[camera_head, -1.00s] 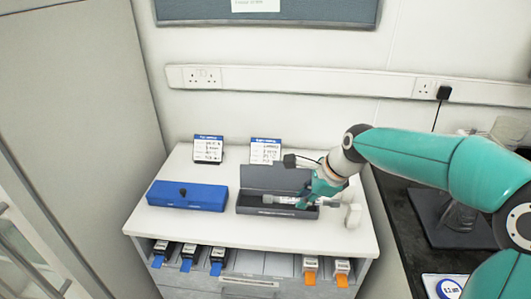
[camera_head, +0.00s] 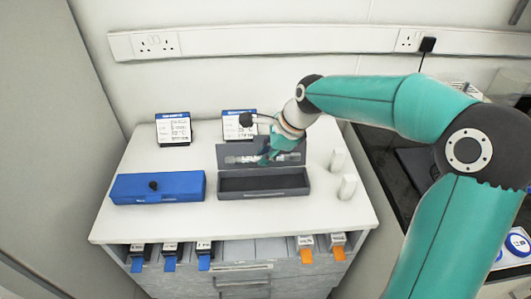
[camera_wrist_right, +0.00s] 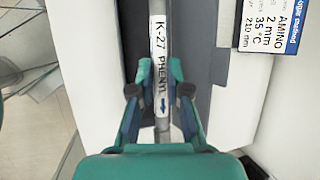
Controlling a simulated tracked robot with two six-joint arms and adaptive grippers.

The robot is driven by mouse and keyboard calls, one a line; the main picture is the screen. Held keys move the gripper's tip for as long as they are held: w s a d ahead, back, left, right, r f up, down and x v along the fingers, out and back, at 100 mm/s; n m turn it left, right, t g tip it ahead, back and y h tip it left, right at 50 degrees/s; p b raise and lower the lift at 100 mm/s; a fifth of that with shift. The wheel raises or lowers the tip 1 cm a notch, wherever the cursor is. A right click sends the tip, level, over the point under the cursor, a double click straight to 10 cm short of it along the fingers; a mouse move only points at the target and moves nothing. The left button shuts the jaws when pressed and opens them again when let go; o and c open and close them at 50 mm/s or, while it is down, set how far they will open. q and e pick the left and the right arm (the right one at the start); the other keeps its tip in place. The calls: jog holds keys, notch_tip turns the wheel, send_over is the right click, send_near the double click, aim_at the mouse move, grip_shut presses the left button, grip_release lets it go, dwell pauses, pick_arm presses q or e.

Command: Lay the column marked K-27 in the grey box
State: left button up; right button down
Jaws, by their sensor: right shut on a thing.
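The column marked K-27 PHENYL (camera_wrist_right: 161,60) is in my right gripper (camera_wrist_right: 159,98), which is shut around it in the right wrist view. In the head view the column (camera_head: 242,159) lies level, left to right, in front of the raised lid of the grey box. My right gripper (camera_head: 268,155) comes down on it from the right. The open grey box (camera_head: 265,194) stands on the white top, and its dark tray looks empty. The column appears above and behind the tray; its exact height is hard to tell. My left gripper is not in view.
Two label cards (camera_head: 173,129) stand behind. Two small white blocks (camera_head: 347,187) stand to the right. Blue and orange tagged items (camera_head: 306,249) sit in the shelf below.

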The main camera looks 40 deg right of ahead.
aim_at(261, 184)
notch_tip(261, 184, down, 4)
jog(key=b, duration=0.2)
jog(key=shift+r+b, duration=0.2)
jog(key=shift+b, duration=0.15)
jog(key=shift+f+b, duration=1.5)
jog(key=shift+f, duration=0.7)
jog(key=shift+s+f, duration=0.1)
jog(key=shift+f, duration=0.3)
jog(key=c, duration=1.1)
grip_release()
jog(key=shift+o, duration=0.2)
jog(key=shift+f, duration=0.1)
